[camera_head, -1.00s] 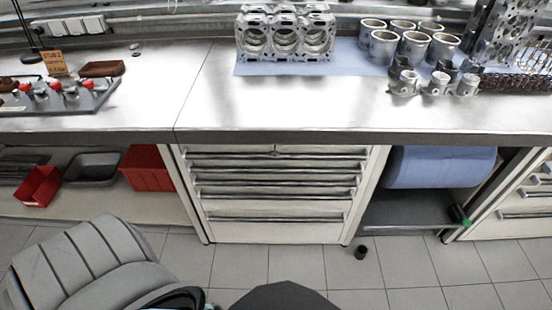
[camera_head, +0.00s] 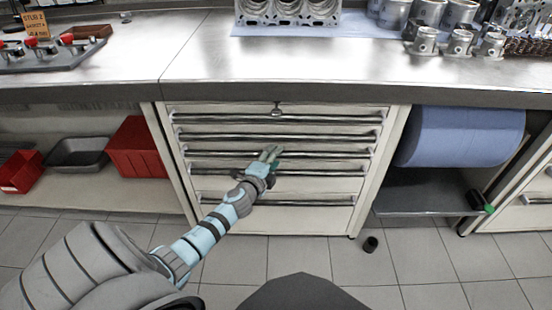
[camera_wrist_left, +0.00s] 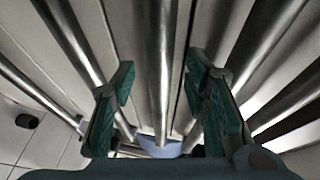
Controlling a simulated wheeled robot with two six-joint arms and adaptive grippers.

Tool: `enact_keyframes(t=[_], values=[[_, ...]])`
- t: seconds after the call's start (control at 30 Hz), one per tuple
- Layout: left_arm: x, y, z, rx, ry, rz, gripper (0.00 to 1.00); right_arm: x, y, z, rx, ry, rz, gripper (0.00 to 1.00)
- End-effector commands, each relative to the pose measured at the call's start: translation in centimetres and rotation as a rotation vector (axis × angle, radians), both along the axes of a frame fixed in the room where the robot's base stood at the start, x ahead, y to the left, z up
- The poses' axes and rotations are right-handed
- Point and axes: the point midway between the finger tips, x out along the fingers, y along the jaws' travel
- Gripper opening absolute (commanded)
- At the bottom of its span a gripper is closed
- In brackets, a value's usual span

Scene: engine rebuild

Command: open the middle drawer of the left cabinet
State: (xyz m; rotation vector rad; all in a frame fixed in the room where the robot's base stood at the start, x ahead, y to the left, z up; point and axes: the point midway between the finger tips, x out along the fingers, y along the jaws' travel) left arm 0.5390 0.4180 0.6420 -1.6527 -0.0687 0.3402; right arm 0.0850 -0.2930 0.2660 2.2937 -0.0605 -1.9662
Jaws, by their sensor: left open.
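The left cabinet (camera_head: 270,222) stands under the bench with several white drawers, all looking shut. Each has a long metal bar handle. The middle drawer's handle (camera_head: 330,154) is the third bar from the top. My left gripper (camera_head: 271,153) is in front of it, reaching in from the lower left. In the left wrist view the green fingers (camera_wrist_left: 160,100) are apart, and the middle bar handle (camera_wrist_left: 154,60) runs between them. No contact is visible, and the gap in depth is hard to tell. My right gripper is not in view.
The steel bench top (camera_head: 280,65) overhangs the drawers. A lock knob (camera_head: 277,111) sits above the top handle. A red bin (camera_head: 138,147) is on the shelf at left, a blue roll (camera_head: 460,137) at right. A small black object (camera_head: 370,244) lies on the floor.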

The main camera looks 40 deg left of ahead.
Motion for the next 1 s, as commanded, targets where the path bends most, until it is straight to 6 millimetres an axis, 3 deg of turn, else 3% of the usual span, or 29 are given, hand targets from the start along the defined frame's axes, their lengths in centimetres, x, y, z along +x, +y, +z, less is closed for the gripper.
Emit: enact_keyframes(t=[0.13, 0.4, 0.67, 1.0], values=[[1.39, 0.32, -0.36, -0.002, 0.0, 0.0, 0.41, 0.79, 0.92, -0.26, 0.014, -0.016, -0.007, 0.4], [1.58, 0.36, -0.37, -0.002, 0.0, -0.001, 0.41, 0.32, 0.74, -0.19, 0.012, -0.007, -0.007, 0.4], [1.55, 0.35, -0.37, -0.002, 0.0, -0.001, 0.0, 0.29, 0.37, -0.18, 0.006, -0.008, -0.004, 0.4], [1.49, 0.23, -0.38, -0.002, 0.002, -0.001, 0.0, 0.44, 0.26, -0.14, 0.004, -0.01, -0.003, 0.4]])
